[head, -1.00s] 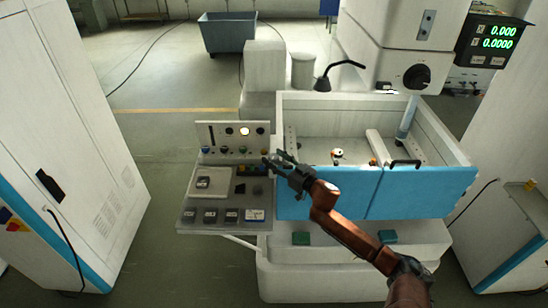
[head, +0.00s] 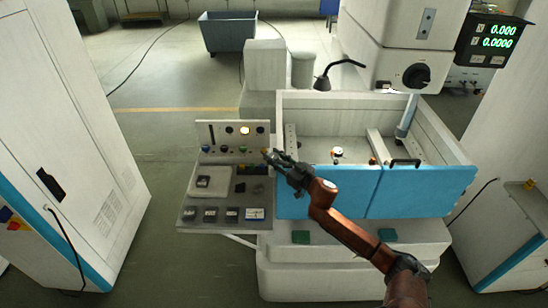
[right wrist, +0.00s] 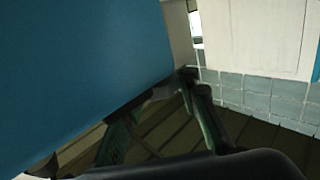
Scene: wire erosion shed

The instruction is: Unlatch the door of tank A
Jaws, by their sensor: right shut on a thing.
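Tank A appears to be the white open-topped work tank (head: 438,120) in the head view. Its front is a blue door (head: 335,190) with a second blue panel (head: 425,190) to the right; both stand upright and flush. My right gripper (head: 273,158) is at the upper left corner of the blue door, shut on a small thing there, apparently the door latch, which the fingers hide. In the right wrist view the fingers (right wrist: 168,92) are beside the lower edge of the blue door (right wrist: 80,60), partly behind it. My left gripper is out of view.
A control console (head: 225,222) with buttons and a lit lamp stands close left of the gripper. A black handle (head: 405,162) is on the right panel's top edge. A white cabinet (head: 70,130) stands at left. Open floor (head: 165,160) lies between cabinet and console.

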